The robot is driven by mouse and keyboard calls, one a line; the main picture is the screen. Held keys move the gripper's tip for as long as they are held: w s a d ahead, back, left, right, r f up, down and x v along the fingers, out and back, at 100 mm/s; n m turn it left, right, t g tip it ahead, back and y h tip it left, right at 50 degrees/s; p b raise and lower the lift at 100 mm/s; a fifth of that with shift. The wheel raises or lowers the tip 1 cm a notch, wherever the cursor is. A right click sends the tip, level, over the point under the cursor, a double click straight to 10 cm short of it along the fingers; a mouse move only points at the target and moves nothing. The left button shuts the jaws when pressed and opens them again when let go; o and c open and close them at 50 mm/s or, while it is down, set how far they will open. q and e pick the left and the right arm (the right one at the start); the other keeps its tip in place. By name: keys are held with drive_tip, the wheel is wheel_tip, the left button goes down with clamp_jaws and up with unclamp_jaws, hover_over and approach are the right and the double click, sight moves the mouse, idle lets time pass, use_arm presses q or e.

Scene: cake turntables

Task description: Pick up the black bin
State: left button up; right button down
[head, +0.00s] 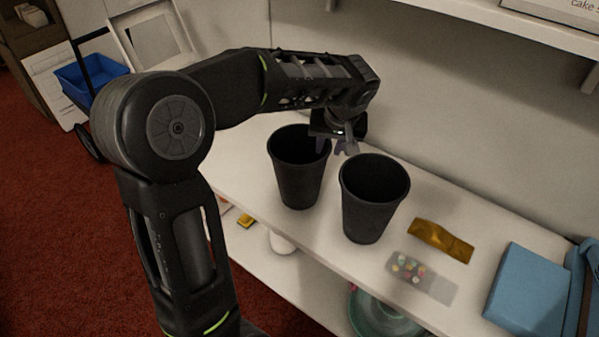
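Two black bins stand upright side by side on the white shelf, both open at the top. The left bin (298,178) is slightly farther back, and the right bin (370,208) is nearer the front edge. My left arm reaches over from the left, and my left gripper (334,147) points down at the far right rim of the left bin, behind the right bin. Its fingers look apart, with one near the left bin's rim. I cannot tell whether they touch the rim. My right gripper is not in view.
A gold packet (441,240) and a clear packet with colourful pieces (421,277) lie right of the bins. A blue box (530,289) stands farther right. A wall rises behind the shelf. A lower shelf holds a green round item (382,318). A blue crate (91,75) is at far left.

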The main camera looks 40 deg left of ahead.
sight(327, 151)
use_arm(q)
drive_tip(key=x, duration=0.3)
drive_tip(key=shift+a+f, duration=0.1)
drive_tip(key=shift+f, duration=0.05)
drive_tip(key=shift+c, duration=0.6)
clamp_jaws()
idle(1.0)
